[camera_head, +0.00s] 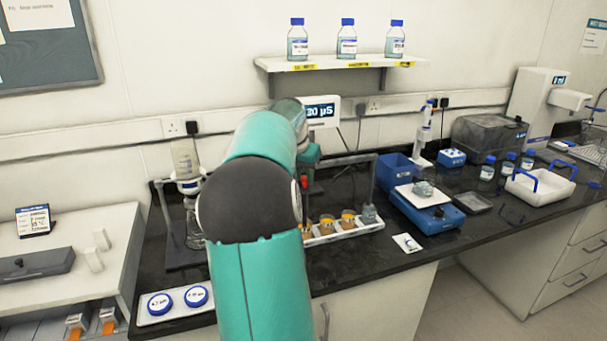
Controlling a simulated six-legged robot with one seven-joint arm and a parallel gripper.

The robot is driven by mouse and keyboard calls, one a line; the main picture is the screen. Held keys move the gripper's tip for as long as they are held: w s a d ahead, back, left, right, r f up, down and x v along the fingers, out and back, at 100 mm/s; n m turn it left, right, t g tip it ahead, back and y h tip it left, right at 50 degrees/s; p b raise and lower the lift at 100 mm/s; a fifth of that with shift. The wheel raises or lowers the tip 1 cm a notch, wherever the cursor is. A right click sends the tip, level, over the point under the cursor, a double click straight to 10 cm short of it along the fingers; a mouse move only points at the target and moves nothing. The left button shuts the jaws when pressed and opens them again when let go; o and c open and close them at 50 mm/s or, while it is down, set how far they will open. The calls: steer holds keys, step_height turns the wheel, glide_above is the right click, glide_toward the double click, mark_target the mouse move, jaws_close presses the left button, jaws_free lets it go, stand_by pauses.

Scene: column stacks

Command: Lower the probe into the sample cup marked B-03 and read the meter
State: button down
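A white tray (352,230) on the dark bench holds a row of small cups. Two cups with amber contents (327,222) (347,218) show clearly; a greyish container (369,213) stands at the right end. My arm covers the tray's left part. No B-03 mark is legible. The meter (320,111) stands behind, its display partly covered by my arm, with "20 µS" visible at its end. My gripper (307,172) is mostly hidden behind my arm, above the tray's left part. A small red part (305,182) shows there; I cannot tell whether it is the probe or is held.
A dark frame (372,175) rises behind the tray. A blue balance (428,212) and blue bin (394,176) stand right. A stand with a bottle (187,168) is left. Two blue-lidded dishes (178,300) lie front left. A shelf (340,64) holds three bottles.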

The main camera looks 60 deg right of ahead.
steer(key=shift+r, duration=3.2)
steer(key=c, duration=1.2)
jaws_free()
steer(key=shift+o, duration=0.2)
steer(key=v, duration=1.3)
steer(key=shift+a+r, duration=0.15)
steer(key=shift+r, duration=0.15)
